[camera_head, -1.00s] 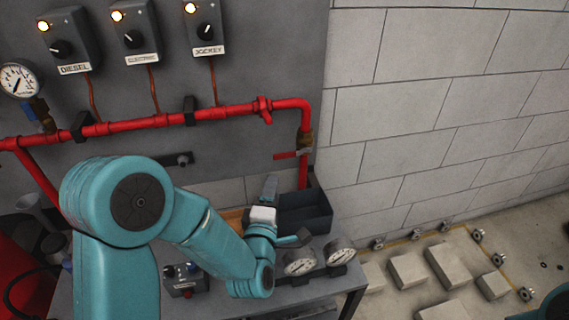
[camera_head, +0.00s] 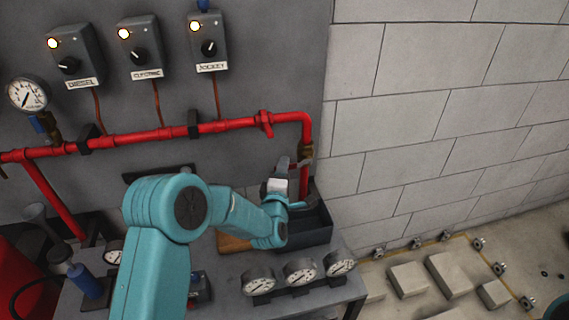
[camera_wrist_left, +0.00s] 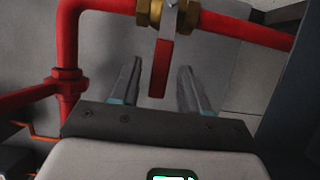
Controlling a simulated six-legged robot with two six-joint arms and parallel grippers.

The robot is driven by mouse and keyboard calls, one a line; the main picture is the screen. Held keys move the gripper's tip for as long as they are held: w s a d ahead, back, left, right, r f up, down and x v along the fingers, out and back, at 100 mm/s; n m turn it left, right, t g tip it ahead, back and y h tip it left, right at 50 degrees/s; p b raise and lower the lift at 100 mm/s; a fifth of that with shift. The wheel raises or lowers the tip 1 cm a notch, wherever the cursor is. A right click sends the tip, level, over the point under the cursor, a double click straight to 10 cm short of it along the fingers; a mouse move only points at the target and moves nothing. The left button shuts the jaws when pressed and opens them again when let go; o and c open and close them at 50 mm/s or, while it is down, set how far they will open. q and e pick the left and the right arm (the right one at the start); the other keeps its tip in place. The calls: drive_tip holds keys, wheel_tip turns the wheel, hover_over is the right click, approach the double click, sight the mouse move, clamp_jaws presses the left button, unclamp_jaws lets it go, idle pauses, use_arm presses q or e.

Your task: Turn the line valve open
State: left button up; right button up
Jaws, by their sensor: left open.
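The line valve has a brass body (camera_head: 306,152) on the vertical red pipe at the right end of the line. Its brass also shows at the top of the left wrist view (camera_wrist_left: 168,14). Its red lever (camera_wrist_left: 161,66) sticks out between the fingers of my left gripper (camera_wrist_left: 160,82), with a gap on each side. In the head view my left gripper (camera_head: 291,168) is open just beside the valve and hides most of the lever. My right gripper is not in view.
A dark open bin (camera_head: 308,228) stands on the bench below the valve. Several gauges (camera_head: 300,271) line the bench's front edge. A block wall (camera_head: 430,110) stands to the right. Control boxes (camera_head: 207,42) hang above the red pipe (camera_head: 160,134).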

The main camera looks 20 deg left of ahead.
use_arm(q)
drive_tip(key=shift+x, duration=0.9)
clamp_jaws()
